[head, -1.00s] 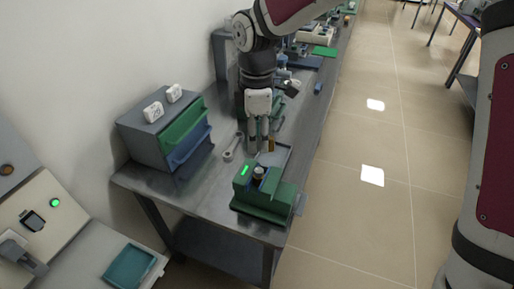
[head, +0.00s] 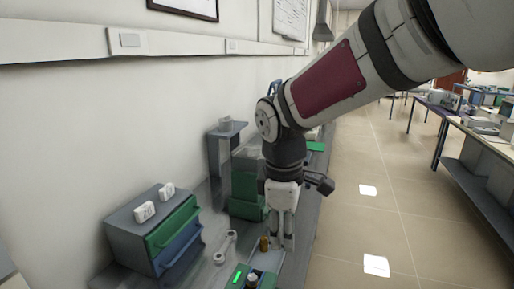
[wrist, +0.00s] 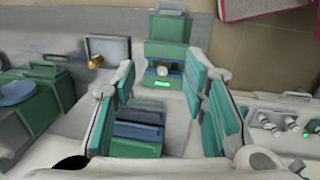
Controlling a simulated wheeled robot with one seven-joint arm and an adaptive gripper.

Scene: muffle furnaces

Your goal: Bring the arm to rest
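My gripper (head: 283,243) hangs pointing down over the metal bench in the head view, to the right of a small brown bottle (head: 264,243). In the wrist view the two finger pads of my gripper (wrist: 164,108) stand wide apart with nothing held between them. Through the gap, far below, show the drawer cabinet (wrist: 138,133) and the green device (wrist: 162,72) with its lit display. My arm reaches in from the upper right of the head view, bent at the elbow.
A grey cabinet (head: 128,243) with green and blue drawers stands at the left of the bench, two white labelled blocks on top. Green equipment (head: 247,190) stands behind. The tiled floor (head: 356,225) to the right is clear.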

